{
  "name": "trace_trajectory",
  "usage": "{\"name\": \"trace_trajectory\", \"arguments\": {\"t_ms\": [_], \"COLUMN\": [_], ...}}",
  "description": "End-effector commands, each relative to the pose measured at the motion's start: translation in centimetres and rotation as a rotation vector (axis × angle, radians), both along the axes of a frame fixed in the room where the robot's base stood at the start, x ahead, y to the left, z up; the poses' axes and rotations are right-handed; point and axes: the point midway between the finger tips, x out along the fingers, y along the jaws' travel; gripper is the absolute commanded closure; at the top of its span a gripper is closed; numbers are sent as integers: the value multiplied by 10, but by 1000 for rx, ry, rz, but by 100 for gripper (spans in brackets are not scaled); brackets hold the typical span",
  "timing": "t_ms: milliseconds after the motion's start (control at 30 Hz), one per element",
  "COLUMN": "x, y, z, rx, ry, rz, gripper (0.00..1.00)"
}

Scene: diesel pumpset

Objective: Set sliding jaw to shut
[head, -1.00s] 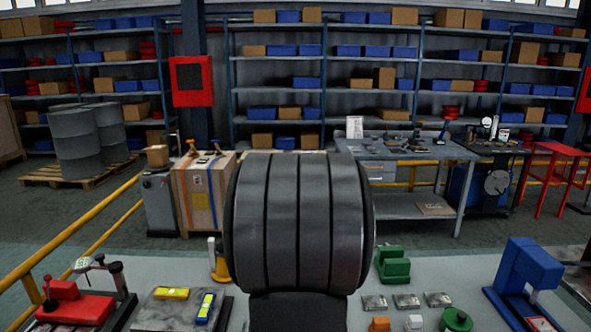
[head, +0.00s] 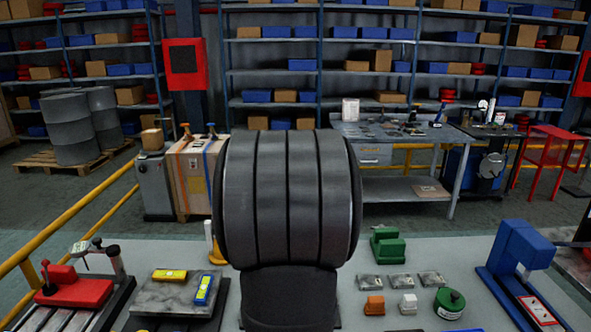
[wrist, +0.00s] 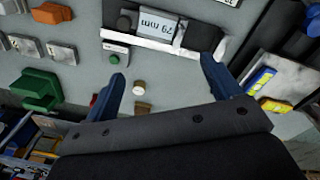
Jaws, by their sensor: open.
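In the wrist view, a dark device with a plate reading "79 mm" (wrist: 157,22) and a pale rail (wrist: 150,43) lies on the grey bench top at the top middle. It has dark blocks at both ends of the plate; I cannot tell for sure which part is the sliding jaw. My gripper (wrist: 165,80) is open, its two blue fingers apart and pointing towards the rail. I see nothing held between them. A small tan round knob (wrist: 139,88) shows beyond the fingers, near the left one. In the head view, my arm hides the gripper and this device.
A green block-like fixture (head: 388,245), an orange block (head: 374,305) and a green round part (head: 449,302) sit right of my arm. A blue press-like stand (head: 520,260) is farther right.

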Motion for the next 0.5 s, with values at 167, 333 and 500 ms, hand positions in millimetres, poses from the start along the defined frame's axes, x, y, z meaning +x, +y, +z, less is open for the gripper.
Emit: {"name": "trace_trajectory", "arguments": {"t_ms": [167, 333, 500], "x": [0, 2, 4], "y": [-1, -13, -36], "z": [0, 6, 18], "rx": [0, 11, 31], "ry": [0, -1, 0], "rz": [-11, -193, -584], "gripper": [53, 53, 53]}}
